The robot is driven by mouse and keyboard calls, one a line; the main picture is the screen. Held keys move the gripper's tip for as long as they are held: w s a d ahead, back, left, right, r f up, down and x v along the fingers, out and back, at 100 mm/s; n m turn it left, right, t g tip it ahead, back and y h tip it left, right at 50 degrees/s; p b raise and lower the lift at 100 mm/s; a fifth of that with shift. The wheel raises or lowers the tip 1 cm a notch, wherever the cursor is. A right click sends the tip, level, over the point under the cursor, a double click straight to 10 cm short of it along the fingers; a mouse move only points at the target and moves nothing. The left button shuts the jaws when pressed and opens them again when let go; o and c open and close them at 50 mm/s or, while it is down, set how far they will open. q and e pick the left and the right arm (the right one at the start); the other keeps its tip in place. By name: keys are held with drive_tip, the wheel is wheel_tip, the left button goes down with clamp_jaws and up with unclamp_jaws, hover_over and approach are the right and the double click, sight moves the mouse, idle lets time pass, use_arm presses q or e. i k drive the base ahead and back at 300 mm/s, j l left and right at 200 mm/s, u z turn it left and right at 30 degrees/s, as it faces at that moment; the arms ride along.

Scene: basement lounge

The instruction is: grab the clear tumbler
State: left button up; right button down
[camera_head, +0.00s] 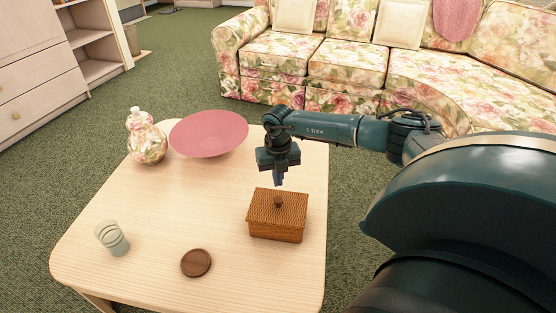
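The clear tumbler (112,238) stands on the left front part of the light wooden coffee table (157,220). My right gripper (278,181) points down above the back of the woven basket box, well to the right of the tumbler. Its fingertips are small and dark, and I cannot make out a gap between them. I see nothing held in it. My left gripper is not in view.
The woven lidded box (276,223) is under my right gripper. A brown round coaster (196,263) lies right of the tumbler. A pink bowl (209,134) and a floral vase (147,139) stand at the back. A floral sofa (345,62) is behind. The table's middle is clear.

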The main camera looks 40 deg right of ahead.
sight(109, 232)
drive_tip(key=k+j, duration=0.75)
drive_tip(key=j, duration=0.2)
